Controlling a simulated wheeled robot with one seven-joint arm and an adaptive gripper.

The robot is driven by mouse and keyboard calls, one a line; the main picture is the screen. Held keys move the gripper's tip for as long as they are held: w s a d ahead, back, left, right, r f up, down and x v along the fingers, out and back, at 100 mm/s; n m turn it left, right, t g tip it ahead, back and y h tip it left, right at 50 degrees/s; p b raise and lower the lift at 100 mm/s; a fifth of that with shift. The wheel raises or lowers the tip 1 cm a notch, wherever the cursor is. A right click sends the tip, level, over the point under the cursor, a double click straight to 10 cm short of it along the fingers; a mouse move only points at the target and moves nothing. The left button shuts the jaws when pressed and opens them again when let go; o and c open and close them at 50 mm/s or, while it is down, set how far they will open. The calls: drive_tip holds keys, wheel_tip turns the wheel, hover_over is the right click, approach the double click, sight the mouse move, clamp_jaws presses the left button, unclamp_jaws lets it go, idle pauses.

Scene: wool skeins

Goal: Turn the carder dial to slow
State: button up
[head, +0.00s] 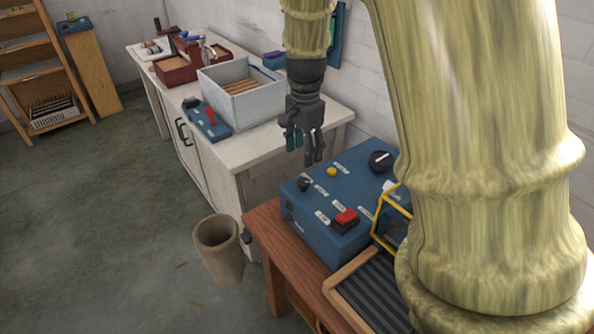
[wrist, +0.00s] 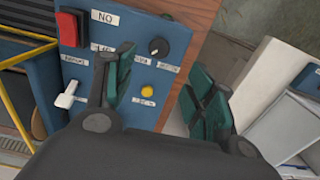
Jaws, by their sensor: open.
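A blue control box (head: 325,235) stands on a wooden bench. On its top are a small black knob (head: 304,184), a larger black dial (head: 380,160), a yellow button (head: 331,171) and a red switch (head: 346,218). The wrist view shows the small knob (wrist: 159,47), yellow button (wrist: 147,90), red switch (wrist: 70,28) and a white lever (wrist: 67,95). The labels are too small to read surely, so I cannot tell which dial is the carder's. My gripper (head: 303,146) is open and empty, pointing down above the box's far side, apart from the controls.
A yellow guard frame (head: 391,212) and a ribbed dark tray (head: 370,292) lie right of and before the box. A white counter (head: 285,140) behind carries a grey bin (head: 240,100) and a small blue panel (head: 207,121). A tan waste bin (head: 218,250) stands on the floor.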

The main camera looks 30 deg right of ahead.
sight(303, 182)
wheel_tip(303, 182, down, 10)
drive_tip(key=shift+s+f+p, duration=0.1)
drive_tip(key=shift+s+p, duration=0.05)
drive_tip(key=shift+p, duration=0.5)
drive_tip(key=c, duration=1.1)
drive_tip(key=shift+o, duration=0.2)
